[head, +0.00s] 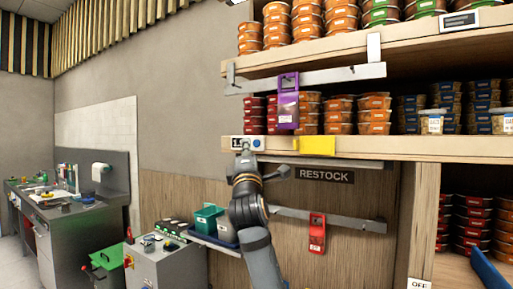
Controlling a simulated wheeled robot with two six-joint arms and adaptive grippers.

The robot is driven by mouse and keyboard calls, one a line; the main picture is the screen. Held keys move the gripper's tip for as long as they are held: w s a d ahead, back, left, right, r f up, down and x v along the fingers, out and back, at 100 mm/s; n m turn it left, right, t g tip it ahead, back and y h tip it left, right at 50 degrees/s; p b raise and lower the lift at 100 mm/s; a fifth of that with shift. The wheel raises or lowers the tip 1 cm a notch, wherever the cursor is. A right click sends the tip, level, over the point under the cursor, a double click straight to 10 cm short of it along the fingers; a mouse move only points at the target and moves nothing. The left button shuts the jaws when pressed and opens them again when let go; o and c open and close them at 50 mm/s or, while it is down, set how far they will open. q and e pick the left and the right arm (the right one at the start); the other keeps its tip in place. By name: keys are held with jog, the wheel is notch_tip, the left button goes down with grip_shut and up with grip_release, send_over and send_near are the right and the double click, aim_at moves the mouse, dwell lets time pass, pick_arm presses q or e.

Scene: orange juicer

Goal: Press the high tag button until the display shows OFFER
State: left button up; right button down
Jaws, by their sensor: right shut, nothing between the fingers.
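A white electronic tag (239,143) sits on the front edge of the middle shelf, at its left end. Its display starts with a "1"; the rest is hidden or too small to read. A round blue button (258,143) is at the tag's right side. My right gripper (245,151) is shut and empty, pointing up at the tag. Its tip overlaps the tag's lower middle, left of and slightly below the blue button. I cannot tell whether it touches the tag. Another tag with a dark display (459,22) is on the top shelf's edge. My left gripper is not in view.
A yellow card (315,145) is right of the tag on the shelf edge. A purple holder (288,101) hangs from a rail above, a red one (317,234) below. A RESTOCK sign (325,175) is under the shelf. A grey cabinet (160,262) stands lower left.

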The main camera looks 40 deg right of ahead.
jog(key=shift+w+d, duration=0.2)
jog(key=shift+d, duration=0.3)
jog(key=shift+w+d, duration=0.2)
jog(key=shift+d, duration=0.25)
dwell(0.4)
dwell(0.4)
jog(key=shift+w+d, duration=0.2)
jog(key=shift+d, duration=0.2)
jog(key=shift+w+d, duration=0.15)
jog(key=shift+d, duration=0.2)
dwell(0.6)
dwell(0.3)
jog(key=shift+s+a+p, duration=0.35)
jog(key=shift+a+p, duration=0.1)
jog(key=shift+a, duration=0.3)
jog(key=shift+a, duration=0.1)
jog(key=shift+s+a+p, duration=0.25)
jog(key=shift+s+a, duration=0.05)
jog(key=shift+a, duration=0.45)
jog(key=shift+s+a+p, duration=0.2)
jog(key=shift+s+a, duration=0.15)
jog(key=shift+a, duration=0.35)
jog(key=shift+s+a+p, duration=0.25)
jog(key=shift+s+a, duration=0.05)
jog(key=shift+a, duration=0.45)
